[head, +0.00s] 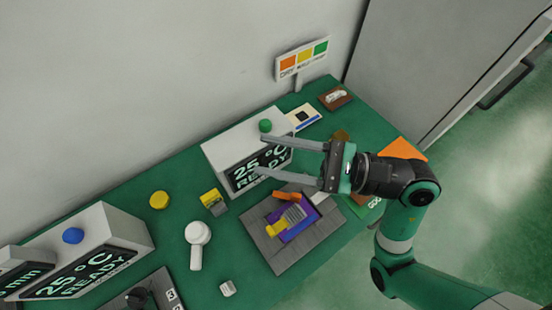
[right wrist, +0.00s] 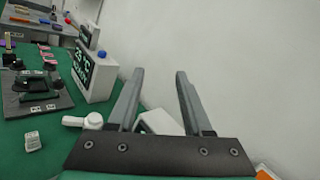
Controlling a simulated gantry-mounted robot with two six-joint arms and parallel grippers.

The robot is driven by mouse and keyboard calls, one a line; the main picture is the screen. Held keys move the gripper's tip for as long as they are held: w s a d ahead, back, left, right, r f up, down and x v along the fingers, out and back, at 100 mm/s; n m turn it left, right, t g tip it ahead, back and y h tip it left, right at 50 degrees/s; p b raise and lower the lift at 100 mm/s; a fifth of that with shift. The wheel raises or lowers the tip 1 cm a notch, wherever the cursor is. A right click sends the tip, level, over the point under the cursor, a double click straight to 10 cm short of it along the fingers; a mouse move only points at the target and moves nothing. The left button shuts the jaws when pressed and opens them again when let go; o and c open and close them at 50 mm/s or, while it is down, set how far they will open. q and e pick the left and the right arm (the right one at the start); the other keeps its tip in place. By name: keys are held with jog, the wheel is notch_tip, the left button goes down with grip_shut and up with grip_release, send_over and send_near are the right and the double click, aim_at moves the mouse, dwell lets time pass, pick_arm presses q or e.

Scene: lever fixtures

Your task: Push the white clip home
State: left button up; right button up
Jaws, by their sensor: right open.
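The fixture (head: 262,238) is a grey plate with a purple block, a yellow part and an orange lever (head: 287,195), standing near the table's front edge in the head view. A small white piece (head: 319,198) at the fixture's right side may be the white clip; its seating is too small to tell. My right gripper (head: 262,156) is open and empty, its fingers pointing left in front of the white display box, above and behind the fixture. Its two spread fingers also show in the right wrist view (right wrist: 160,75), where the fixture is not visible. My left gripper is out of view.
A display box (head: 222,150) with a green button stands behind the fixture. Another display box (head: 110,225) with a blue button is at left. A white round-headed object (head: 198,235), yellow block (head: 213,202) and white cube (head: 227,288) stand on the green table.

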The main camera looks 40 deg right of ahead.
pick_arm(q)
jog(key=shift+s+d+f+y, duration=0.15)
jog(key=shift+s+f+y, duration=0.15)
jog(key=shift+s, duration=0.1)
pick_arm(e)
jog(key=a+r+y, duration=0.1)
jog(key=s+a+r+n+y, duration=0.1)
jog(key=r, duration=0.1)
jog(key=s+a+r+n+y, duration=0.1)
jog(key=shift+r+g+y, duration=0.3)
jog(key=shift+o, duration=0.3)
